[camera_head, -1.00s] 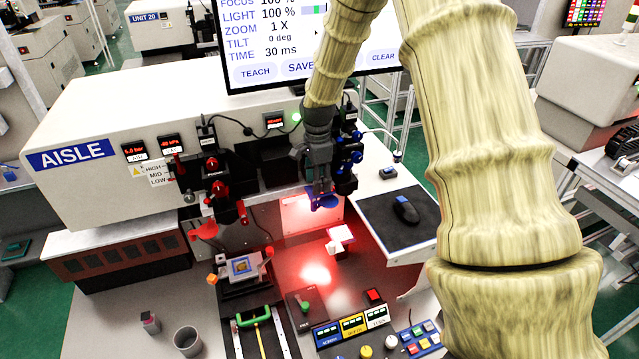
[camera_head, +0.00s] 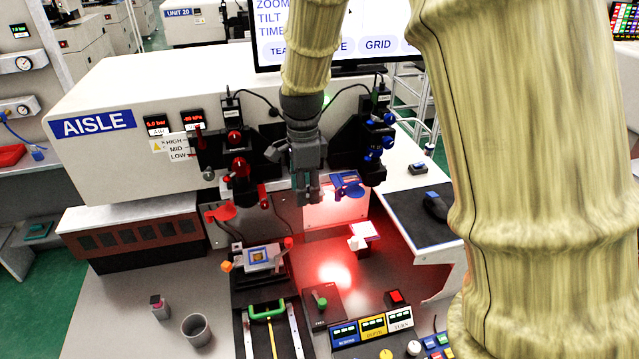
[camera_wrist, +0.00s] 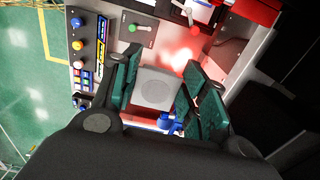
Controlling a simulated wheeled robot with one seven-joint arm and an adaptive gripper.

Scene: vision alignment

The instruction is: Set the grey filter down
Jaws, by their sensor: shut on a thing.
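My gripper (camera_head: 306,190) hangs in front of the white AISLE machine, between the red-knobbed mount and the blue-knobbed mount. In the wrist view its two dark green fingers are closed on the grey filter (camera_wrist: 155,92), a flat grey square plate with a round disc on its face. The filter is held above the bench. In the head view I cannot make the filter out clearly against the fingers. The blue holder (camera_head: 348,184) is just right of the fingers, and the red holder (camera_head: 221,213) is further left.
Below stands a small stage with a blue-framed piece (camera_head: 263,256). A white block (camera_head: 362,236) sits in red light to its right. A grey cup (camera_head: 196,329) and a small bottle (camera_head: 158,306) stand front left. Control boxes (camera_head: 372,327) line the front. Bare bench lies left of the stage.

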